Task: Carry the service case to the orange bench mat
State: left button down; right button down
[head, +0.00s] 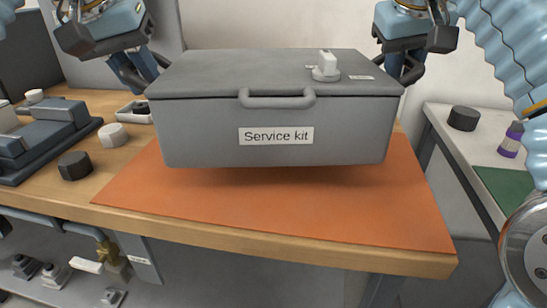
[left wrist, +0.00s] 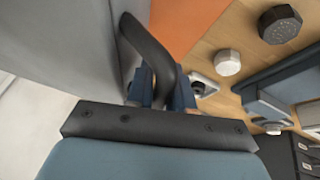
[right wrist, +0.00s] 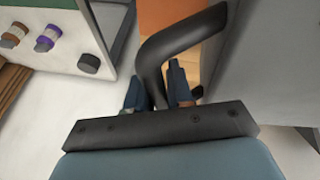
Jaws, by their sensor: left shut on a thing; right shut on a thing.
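The grey service case (head: 210,140), labelled "Service kit", is held level above the orange bench mat (head: 290,210). A shadow on the mat beneath shows a gap. My left gripper (head: 140,75) is shut on the dark side handle at the case's left end; the handle (left wrist: 150,45) shows between the fingers in the left wrist view. My right gripper (head: 405,70) is shut on the right-end handle, and that handle (right wrist: 175,45) shows in the right wrist view. A small white fitting (head: 326,68) stands on the lid. The mat's back part is hidden behind the case.
Left of the mat on the wooden bench are a dark knob (head: 75,165), a white knob (head: 112,134), a small tray (head: 133,112) and a dark blue-grey device (head: 50,135). A side table at right holds a black knob (head: 463,118) and a purple-banded bottle (head: 511,140).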

aim_at(406, 58)
pick_arm(q)
jog(key=shift+f, duration=0.1)
pick_arm(e)
jog(key=shift+f, duration=0.15)
